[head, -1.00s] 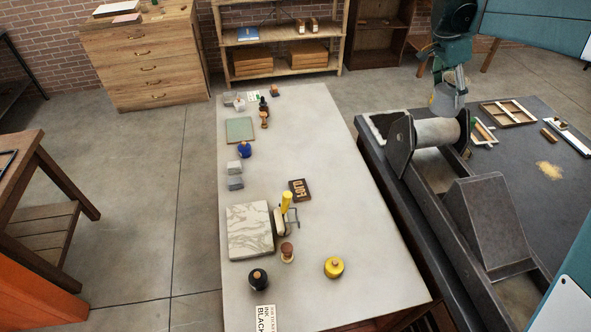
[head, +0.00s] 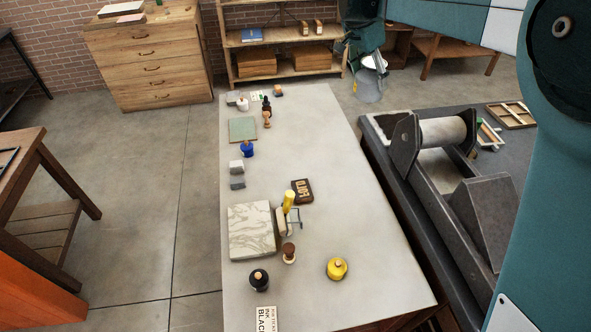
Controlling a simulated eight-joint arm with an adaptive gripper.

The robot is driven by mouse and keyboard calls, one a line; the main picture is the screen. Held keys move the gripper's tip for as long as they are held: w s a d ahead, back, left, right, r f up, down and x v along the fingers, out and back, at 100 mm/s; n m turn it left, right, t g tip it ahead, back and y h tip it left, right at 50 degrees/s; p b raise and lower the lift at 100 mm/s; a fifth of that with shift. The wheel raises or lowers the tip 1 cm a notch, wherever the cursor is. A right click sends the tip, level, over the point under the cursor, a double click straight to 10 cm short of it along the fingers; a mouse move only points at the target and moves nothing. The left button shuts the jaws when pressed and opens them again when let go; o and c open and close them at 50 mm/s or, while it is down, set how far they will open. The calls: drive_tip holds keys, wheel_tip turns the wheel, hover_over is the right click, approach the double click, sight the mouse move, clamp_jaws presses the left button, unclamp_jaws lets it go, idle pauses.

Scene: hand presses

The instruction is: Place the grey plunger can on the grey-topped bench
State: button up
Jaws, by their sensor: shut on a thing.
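The grey plunger can (head: 368,91) hangs in my gripper (head: 372,65), upper right of centre in the head view. A small yellow patch shows on the can's left side. My gripper is shut on the can, and my arm partly hides its upper part. The grey-topped bench (head: 310,130) stands in the middle of the view. The can appears beyond the bench's far right corner, against the floor and apart from the bench top.
The bench's right half is mostly bare. Along its left are a green mat (head: 242,129), a blue pot (head: 247,149) and a marble slab (head: 251,231). A yellow pot (head: 337,268) stands near the front. A roller press (head: 442,131) is at right.

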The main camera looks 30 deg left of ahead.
drive_tip(key=s+a+n+b, duration=0.1)
drive_tip(key=s+a, duration=0.3)
drive_tip(key=a, duration=0.3)
drive_tip(key=s+a+n, duration=0.2)
drive_tip(key=s+a, duration=0.3)
drive_tip(key=a, duration=0.2)
drive_tip(key=n+y+b, duration=0.2)
drive_tip(key=n, duration=0.1)
hover_over(271, 175)
wheel_tip(271, 175, down, 28)
drive_tip(key=shift+r+t, duration=0.25)
drive_tip(key=shift+t, duration=0.15)
drive_tip(key=shift+a+f, duration=0.1)
wheel_tip(271, 175, down, 6)
drive_tip(key=shift+f, duration=0.15)
drive_tip(key=shift+f+b, duration=0.3)
drive_tip(key=shift+f, duration=1.45)
drive_tip(key=shift+f, duration=0.1)
